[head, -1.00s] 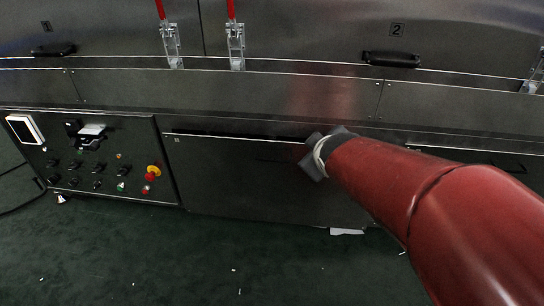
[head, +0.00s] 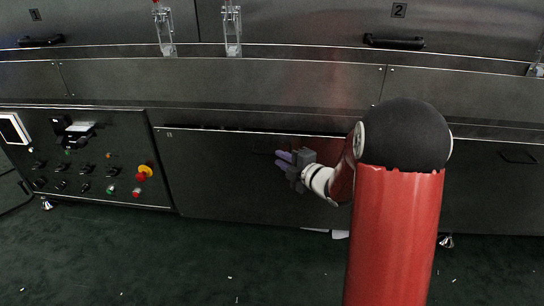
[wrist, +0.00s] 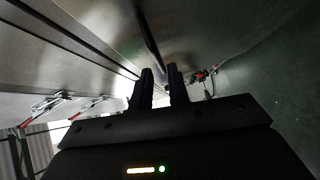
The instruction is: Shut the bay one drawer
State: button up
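A wide dark metal drawer front (head: 225,180) sits low in the middle of the machine, between the control panel and another front. Its bright top edge stands slightly forward of the body, with a dark gap behind it, so it looks a little open. A dark handle (head: 262,152) shows faintly near its upper right. My gripper (head: 280,159) is in front of the drawer's upper right, fingers pointing left. The wrist view shows the two fingers (wrist: 161,82) apart, with a dark bar (wrist: 150,35) beyond them. Contact with the handle cannot be told.
The control panel (head: 85,160) with knobs and a red button is at the left. Hoods marked 1 (head: 100,25) and 2 (head: 460,30) with latches are above. Another low front (head: 490,190) is at the right. The dark green floor (head: 200,255) has small scraps.

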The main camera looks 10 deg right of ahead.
aim_at(272, 154)
jog(key=x, duration=0.5)
jog(key=shift+w, duration=0.1)
grip_shut()
